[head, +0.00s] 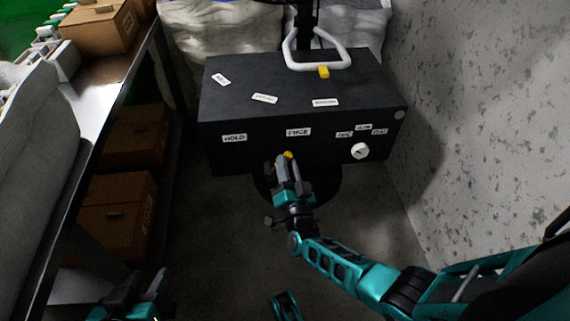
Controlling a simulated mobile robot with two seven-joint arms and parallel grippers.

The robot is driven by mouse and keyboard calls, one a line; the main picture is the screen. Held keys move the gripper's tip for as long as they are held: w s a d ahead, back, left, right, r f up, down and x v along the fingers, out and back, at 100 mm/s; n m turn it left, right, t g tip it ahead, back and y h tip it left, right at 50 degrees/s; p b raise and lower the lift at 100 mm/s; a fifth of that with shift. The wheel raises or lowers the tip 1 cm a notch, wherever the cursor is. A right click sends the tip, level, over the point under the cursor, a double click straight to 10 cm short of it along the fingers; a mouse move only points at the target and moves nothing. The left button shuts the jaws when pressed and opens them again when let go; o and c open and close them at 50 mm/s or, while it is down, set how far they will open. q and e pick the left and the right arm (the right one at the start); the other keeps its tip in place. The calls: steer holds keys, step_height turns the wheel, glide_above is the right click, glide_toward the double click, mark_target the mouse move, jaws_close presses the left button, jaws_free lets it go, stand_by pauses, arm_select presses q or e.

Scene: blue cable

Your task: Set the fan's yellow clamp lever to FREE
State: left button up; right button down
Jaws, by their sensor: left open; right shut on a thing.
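The yellow clamp lever (288,154) is on the front face of the black box-shaped unit (265,155). Only its small yellow tip shows; my fingers hide the rest. My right gripper (283,162) is shut on the lever. The lever tip lies just below a label that seems to read FREE (298,132), well to the right of the HOLD label (235,138). Whether the lever is fully at its stop cannot be told. My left gripper (140,298) is open at the bottom left, far from the unit and partly cut off by the frame.
A white knob (360,151) with small labels sits on the unit's right front. A white tube handle (317,64) with a yellow block (323,72) stands on top. A metal bench (105,80) with cardboard boxes (117,212) is at left, a concrete wall (470,130) at right.

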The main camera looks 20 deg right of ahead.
steer(key=shift+f, duration=0.1)
steer(key=c, duration=1.1)
jaws_free()
arm_select(q)
steer(key=shift+s+f, duration=0.15)
steer(key=shift+s, duration=0.05)
arm_select(e)
steer(key=shift+o, duration=0.7)
